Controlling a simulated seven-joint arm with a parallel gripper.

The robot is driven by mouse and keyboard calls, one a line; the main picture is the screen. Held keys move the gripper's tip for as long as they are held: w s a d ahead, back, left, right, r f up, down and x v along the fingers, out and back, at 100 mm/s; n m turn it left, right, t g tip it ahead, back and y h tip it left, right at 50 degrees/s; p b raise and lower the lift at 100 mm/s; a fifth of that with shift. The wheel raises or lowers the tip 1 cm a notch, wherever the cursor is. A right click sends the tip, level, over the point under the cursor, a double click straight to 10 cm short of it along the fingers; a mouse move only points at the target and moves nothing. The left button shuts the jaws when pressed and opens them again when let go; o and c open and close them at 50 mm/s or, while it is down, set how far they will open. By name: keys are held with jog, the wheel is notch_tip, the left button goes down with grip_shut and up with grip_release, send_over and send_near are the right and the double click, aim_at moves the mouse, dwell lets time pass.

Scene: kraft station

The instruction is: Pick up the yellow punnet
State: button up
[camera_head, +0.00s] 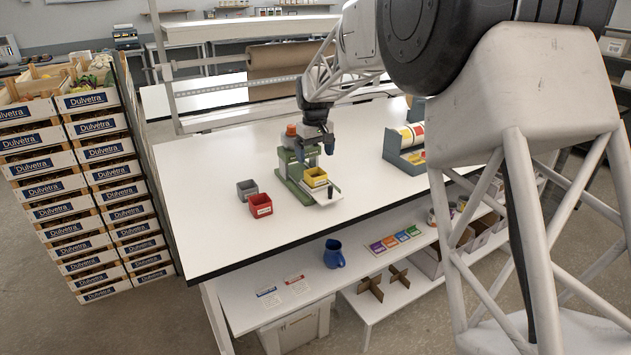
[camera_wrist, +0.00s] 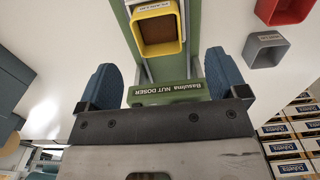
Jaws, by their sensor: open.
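The yellow punnet (camera_head: 316,179) sits on the green nut doser (camera_head: 289,172) on the white bench, with a pale label on its front. In the wrist view the yellow punnet (camera_wrist: 160,53) is at the top centre, its inside looking brown. My gripper (camera_head: 315,151) is over the doser, above and just behind the punnet. In the wrist view its two blue fingers (camera_wrist: 162,80) are wide apart with nothing between them but the doser's lettered green part below. The punnet lies beyond the fingertips and is not touched.
A red punnet (camera_head: 261,206) and a grey punnet (camera_head: 247,189) stand left of the doser. A grey-green rack (camera_head: 398,160) stands to the right. Stacked crates (camera_head: 97,168) are left of the bench. A blue jug (camera_head: 333,256) is on the lower shelf. The bench left of the punnets is clear.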

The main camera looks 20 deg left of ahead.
aim_at(316, 172)
jog(key=shift+f, duration=1)
jog(key=shift+w+d+f, duration=0.1)
jog(key=shift+f, duration=2.5)
jog(key=c, duration=1.1)
jog(key=shift+o, duration=0.2)
notch_tip(316, 172, up, 10)
